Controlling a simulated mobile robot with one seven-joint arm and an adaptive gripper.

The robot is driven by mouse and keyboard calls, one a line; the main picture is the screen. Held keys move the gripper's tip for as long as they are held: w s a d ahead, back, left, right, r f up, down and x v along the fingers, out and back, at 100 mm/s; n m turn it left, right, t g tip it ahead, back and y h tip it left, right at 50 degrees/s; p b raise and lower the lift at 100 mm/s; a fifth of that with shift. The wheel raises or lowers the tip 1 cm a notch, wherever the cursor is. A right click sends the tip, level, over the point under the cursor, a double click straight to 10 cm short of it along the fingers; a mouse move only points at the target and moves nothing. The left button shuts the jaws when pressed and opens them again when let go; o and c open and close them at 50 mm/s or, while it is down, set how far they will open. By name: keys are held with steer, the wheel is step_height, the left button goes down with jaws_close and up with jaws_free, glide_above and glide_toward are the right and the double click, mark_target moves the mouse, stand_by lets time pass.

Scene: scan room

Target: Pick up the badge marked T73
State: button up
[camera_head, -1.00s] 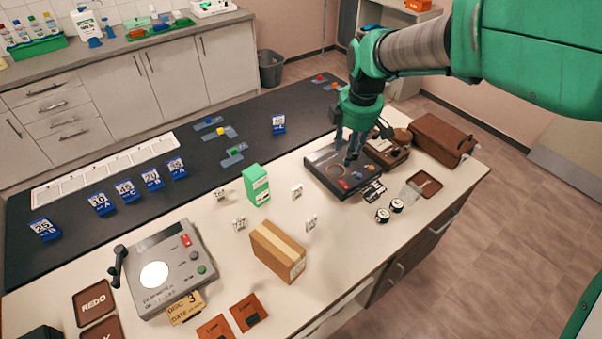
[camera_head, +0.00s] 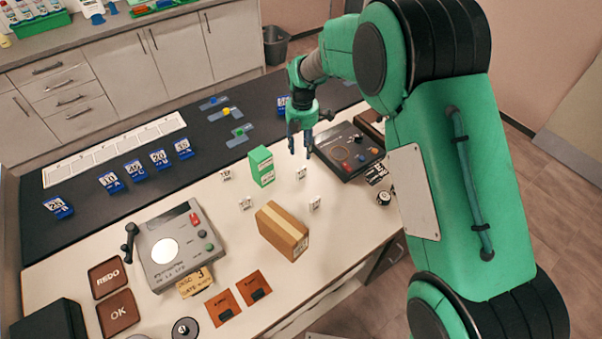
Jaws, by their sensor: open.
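Several small white badges with dark print stand on the white table: one left of the green box (camera_head: 226,174), one right of it (camera_head: 301,172), one in front of it (camera_head: 246,203) and one by the cardboard box (camera_head: 314,203). Their print is too small to read, so I cannot tell which is T73. My gripper (camera_head: 300,150) is open and empty, fingers pointing down. In the picture it is just above the badge right of the green box; its height over the table is hard to tell.
The green box (camera_head: 261,166) and cardboard box (camera_head: 282,231) stand among the badges. A dark device with buttons (camera_head: 347,150) lies right of my gripper. A grey device with a crank (camera_head: 174,243) stands at left. Blue number stands (camera_head: 135,171) are on the dark mat.

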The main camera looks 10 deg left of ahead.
mark_target(300, 172)
steer(key=shift+f, duration=0.15)
steer(key=shift+f+b, duration=0.7)
steer(key=shift+f, duration=3.45)
steer(key=shift+f, duration=0.1)
steer(key=shift+a+f+b, duration=0.2)
steer(key=shift+f+b, duration=0.15)
steer(key=shift+f, duration=0.95)
steer(key=shift+a+f+b, duration=0.15)
steer(key=shift+f+b, duration=0.2)
steer(key=shift+f, duration=0.9)
jaws_close()
